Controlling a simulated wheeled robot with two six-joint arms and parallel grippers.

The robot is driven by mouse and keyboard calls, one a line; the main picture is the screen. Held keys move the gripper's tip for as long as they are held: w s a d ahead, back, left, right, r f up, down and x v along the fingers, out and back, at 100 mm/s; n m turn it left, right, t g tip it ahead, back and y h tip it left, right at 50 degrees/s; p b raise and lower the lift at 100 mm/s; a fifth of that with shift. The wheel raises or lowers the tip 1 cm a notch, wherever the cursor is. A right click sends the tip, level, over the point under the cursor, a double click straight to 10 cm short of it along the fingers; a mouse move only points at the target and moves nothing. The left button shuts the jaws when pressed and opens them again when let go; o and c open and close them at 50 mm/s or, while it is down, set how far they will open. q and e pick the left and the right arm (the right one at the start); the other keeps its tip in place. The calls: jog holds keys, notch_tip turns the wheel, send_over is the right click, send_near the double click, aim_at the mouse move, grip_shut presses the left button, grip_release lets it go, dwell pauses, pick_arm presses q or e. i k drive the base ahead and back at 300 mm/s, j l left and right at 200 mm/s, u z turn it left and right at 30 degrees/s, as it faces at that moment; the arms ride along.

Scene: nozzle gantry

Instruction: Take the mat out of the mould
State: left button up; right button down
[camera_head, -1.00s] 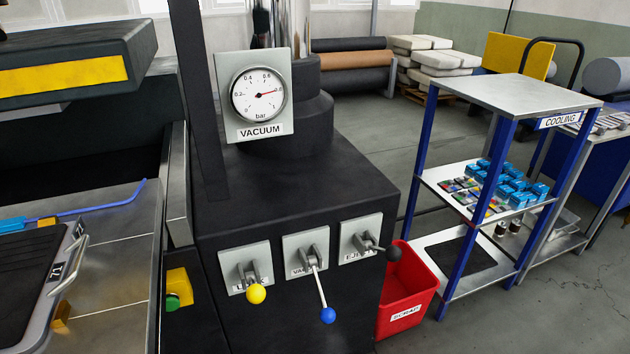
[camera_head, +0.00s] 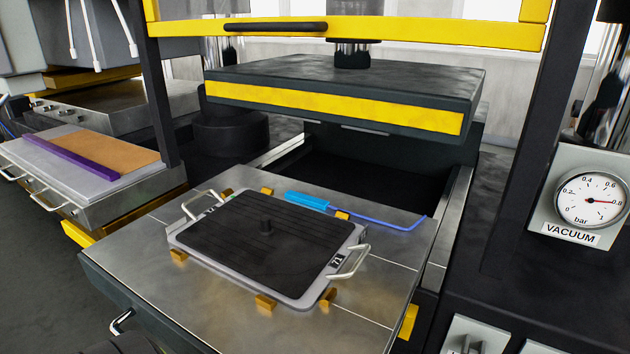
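The mould (camera_head: 190,243) is a grey metal tray with a looped handle at each end and a tag reading 71 near the right handle. It rests on the steel table of the press, between small brass blocks. Neither of my grippers is in view.
A blue-handled tool with a bent blue rod (camera_head: 307,200) lies behind the mould. The press's upper platen (camera_head: 345,85) hangs above and behind, under a yellow guard bar (camera_head: 400,33). A side bench (camera_head: 60,180) is left. A vacuum gauge (camera_head: 590,200) is right.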

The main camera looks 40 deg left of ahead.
aim_at(282, 246)
jog(key=u, duration=1.2)
jog(key=k+j+z, duration=0.2)
jog(key=l, duration=0.1)
